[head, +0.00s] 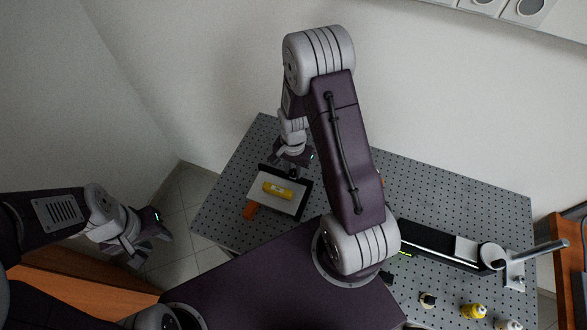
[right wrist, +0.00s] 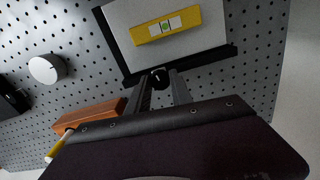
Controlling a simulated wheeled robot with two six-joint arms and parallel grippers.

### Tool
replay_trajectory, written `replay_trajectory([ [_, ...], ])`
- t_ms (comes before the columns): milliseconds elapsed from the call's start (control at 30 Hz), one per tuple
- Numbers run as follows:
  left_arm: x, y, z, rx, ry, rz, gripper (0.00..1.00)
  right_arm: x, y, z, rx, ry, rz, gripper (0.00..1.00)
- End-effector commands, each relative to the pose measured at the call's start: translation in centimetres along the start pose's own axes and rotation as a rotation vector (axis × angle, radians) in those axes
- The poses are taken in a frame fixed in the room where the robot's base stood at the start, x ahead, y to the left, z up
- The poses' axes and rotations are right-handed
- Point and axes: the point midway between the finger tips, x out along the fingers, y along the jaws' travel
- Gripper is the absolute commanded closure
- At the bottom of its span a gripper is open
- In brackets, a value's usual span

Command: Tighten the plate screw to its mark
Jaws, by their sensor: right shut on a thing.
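A pale plate with a black frame (head: 301,206) lies on the perforated table, and it also shows in the right wrist view (right wrist: 122,45). A yellow spirit level (head: 278,190) rests on the plate, with its green vial visible in the right wrist view (right wrist: 166,26). My right gripper (head: 297,165) is at the plate's far edge. In the right wrist view, its fingers (right wrist: 161,84) are shut on a small dark screw knob (right wrist: 160,74) at that edge. The screw's mark cannot be made out. My left gripper (head: 152,248) appears open and empty, left of the table.
A black rail with a grey rod and mount (head: 514,270) and several yellow-and-white small items (head: 473,311) are at the right.

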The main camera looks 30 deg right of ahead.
Motion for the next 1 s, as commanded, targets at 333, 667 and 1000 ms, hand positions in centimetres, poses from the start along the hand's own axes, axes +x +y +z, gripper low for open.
replay_trajectory([
  [333,-0.08,0.0,-0.01,0.0,0.0,0.0,0.64,-0.22,-0.3,-0.31,0.126,0.008,-0.009,1.0],
  [667,-0.08,0.0,-0.01,0.0,0.0,0.0,0.64,-0.21,-0.3,-0.3,0.149,0.008,-0.009,1.0],
  [1000,-0.07,0.0,-0.01,0.0,0.0,0.0,0.64,-0.17,-0.23,-0.23,0.148,0.006,-0.007,0.52],
])
